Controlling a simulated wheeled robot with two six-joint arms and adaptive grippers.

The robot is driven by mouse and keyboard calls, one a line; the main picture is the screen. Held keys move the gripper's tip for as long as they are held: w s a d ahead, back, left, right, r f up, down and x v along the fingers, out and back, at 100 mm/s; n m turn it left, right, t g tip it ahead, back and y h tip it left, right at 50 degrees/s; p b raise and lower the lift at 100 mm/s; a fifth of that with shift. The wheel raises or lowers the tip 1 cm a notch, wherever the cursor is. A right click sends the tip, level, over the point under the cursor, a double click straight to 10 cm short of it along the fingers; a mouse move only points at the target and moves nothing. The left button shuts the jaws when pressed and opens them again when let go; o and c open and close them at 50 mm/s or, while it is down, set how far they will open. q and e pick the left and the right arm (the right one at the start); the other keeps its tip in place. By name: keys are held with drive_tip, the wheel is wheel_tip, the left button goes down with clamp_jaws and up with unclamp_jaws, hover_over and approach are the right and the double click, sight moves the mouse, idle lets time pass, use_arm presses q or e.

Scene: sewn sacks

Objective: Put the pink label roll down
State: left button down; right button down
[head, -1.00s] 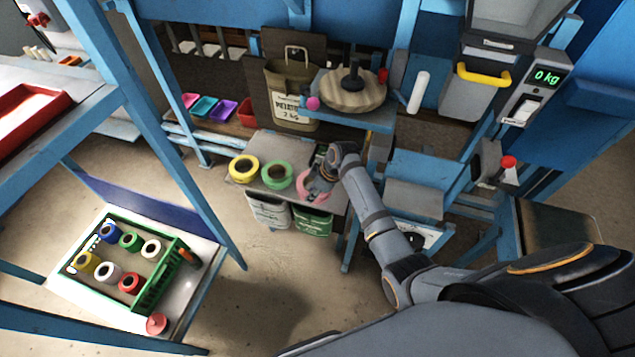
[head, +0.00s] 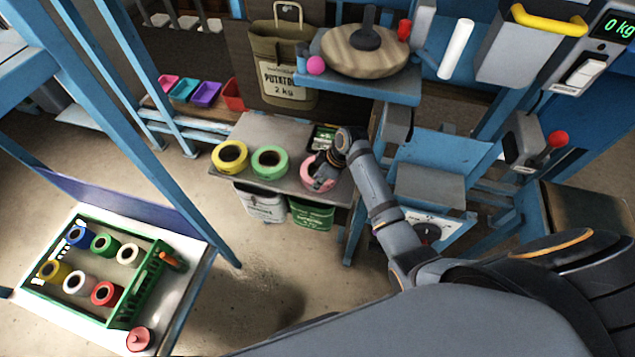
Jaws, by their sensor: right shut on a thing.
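The pink label roll (head: 312,181) is at the right end of a small grey shelf (head: 262,128), beside a green roll (head: 269,162) and a yellow roll (head: 230,156). My right gripper (head: 322,175) is shut on the pink roll and hides part of it. The roll is at shelf level; I cannot tell whether it touches the surface. My left gripper is not in view.
A small dark tray (head: 323,138) lies behind the gripper on the shelf. A white bin (head: 262,203) and a green bin (head: 312,215) hang below. A green crate (head: 128,292) with several rolls stands lower left. A blue post (head: 160,150) rises left of the shelf.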

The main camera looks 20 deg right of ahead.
drive_tip(key=shift+s+r, duration=0.1)
drive_tip(key=shift+s, duration=0.05)
drive_tip(key=shift+s+d, duration=0.1)
drive_tip(key=shift+s, duration=0.05)
drive_tip(key=c, duration=1.1)
unclamp_jaws()
drive_tip(key=shift+f, duration=0.2)
drive_tip(key=shift+c, duration=0.2)
drive_tip(key=shift+d+r, duration=0.1)
drive_tip(key=shift+r, duration=0.25)
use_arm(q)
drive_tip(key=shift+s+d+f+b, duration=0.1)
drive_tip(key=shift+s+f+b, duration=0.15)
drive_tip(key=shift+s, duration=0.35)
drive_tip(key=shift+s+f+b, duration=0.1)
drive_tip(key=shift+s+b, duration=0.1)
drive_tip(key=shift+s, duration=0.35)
use_arm(e)
drive_tip(key=v, duration=0.7)
drive_tip(key=shift+s, duration=0.1)
